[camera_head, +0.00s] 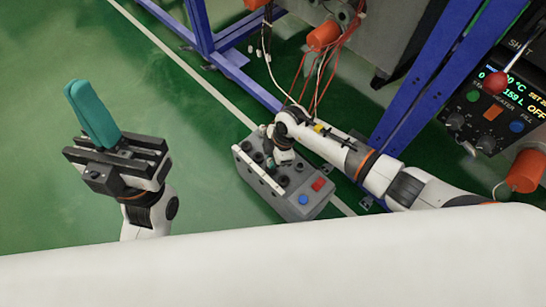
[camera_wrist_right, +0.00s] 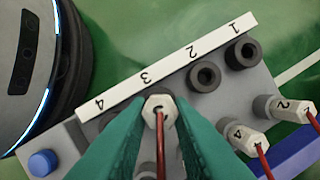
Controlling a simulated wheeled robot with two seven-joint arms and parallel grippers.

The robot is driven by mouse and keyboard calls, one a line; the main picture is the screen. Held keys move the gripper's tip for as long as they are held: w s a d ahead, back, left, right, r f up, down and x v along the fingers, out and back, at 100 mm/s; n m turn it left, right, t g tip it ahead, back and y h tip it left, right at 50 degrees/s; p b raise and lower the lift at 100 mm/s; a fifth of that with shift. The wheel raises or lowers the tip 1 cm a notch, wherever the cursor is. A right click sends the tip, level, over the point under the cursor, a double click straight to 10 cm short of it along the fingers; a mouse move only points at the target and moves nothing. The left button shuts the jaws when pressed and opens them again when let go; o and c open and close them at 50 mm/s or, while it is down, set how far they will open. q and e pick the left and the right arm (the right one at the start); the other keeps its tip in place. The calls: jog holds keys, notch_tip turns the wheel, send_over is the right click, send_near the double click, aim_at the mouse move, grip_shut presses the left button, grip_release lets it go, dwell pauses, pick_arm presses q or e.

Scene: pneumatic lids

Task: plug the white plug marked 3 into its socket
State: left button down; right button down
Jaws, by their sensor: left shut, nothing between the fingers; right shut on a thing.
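The white plug (camera_wrist_right: 158,104) with a red cable is between the teal fingers of my right gripper (camera_wrist_right: 160,125), which is shut on it. The mark on its face is too small to read surely. The plug is in line with the printed 3 on the white label strip (camera_wrist_right: 120,91), where it hides the socket; I cannot tell whether it is seated. Open sockets 1 (camera_wrist_right: 242,52) and 2 (camera_wrist_right: 204,77) show beside it. In the head view my right gripper (camera_head: 281,156) is over the grey socket box (camera_head: 290,208). My left gripper (camera_head: 92,115) is shut, empty, pointing up.
White plugs marked 2 (camera_wrist_right: 292,109) and 4 (camera_wrist_right: 243,136), with red cables, stand on the box's right side. A blue button (camera_head: 303,200) and a red button (camera_head: 318,185) are on the box. Blue frame posts (camera_head: 418,85) stand behind. Green floor at left is clear.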

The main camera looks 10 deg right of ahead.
jog(key=shift+f+b, duration=0.55)
jog(key=shift+f, duration=0.75)
jog(key=c, duration=1.2)
grip_release()
jog(key=shift+r, duration=0.1)
